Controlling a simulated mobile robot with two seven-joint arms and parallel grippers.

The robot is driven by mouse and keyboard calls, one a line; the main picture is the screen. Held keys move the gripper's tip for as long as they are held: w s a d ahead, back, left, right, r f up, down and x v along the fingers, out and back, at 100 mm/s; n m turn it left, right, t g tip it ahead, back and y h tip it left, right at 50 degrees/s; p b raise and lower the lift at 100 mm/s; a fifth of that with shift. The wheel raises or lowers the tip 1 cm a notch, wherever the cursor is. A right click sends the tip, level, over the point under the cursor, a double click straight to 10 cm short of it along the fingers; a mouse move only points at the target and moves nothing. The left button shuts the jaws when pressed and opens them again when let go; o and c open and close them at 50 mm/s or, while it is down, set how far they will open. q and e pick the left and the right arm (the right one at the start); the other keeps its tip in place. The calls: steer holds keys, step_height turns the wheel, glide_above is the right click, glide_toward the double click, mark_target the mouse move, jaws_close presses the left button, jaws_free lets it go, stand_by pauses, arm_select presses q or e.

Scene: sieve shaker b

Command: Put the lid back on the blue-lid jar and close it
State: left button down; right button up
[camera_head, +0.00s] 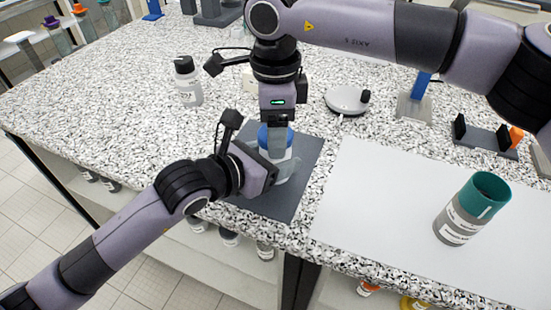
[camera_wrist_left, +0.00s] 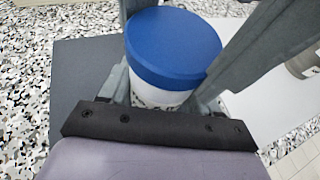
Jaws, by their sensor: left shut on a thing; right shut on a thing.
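The blue-lid jar (camera_head: 281,164) stands upright on a dark grey mat (camera_head: 306,158), with its white body largely hidden. Its blue lid (camera_head: 264,136) sits level on the jar's top; it also shows in the left wrist view (camera_wrist_left: 174,46), with the white body (camera_wrist_left: 158,95) right below it. I cannot tell whether the lid is fully tightened. My left gripper (camera_head: 284,172) comes in from the left, low, and is shut around the jar's body. My right gripper (camera_head: 277,146) points down from above and is shut on the lid, one finger at either side.
A white bottle with a black cap (camera_head: 187,82) stands behind left. A small round device (camera_head: 346,100) lies behind right. A teal-topped container (camera_head: 472,208) stands on the white sheet (camera_head: 370,205) at right, near a black holder (camera_head: 484,138). The counter's left part is clear.

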stand_by(0.3)
steer(key=o, duration=1.2)
steer(key=shift+r, duration=0.15)
steer(key=shift+r, duration=2.15)
steer(key=shift+c, duration=0.5)
steer(key=n, duration=0.2)
steer(key=r+n, duration=0.1)
steer(key=n, duration=0.2)
steer(key=shift+a+r+n, duration=0.1)
steer(key=shift+r+n, duration=0.2)
steer(key=shift+n, duration=0.1)
steer(key=n, duration=0.2)
steer(key=r+n, duration=0.1)
steer(key=n, duration=0.4)
steer(key=shift+r, duration=0.4)
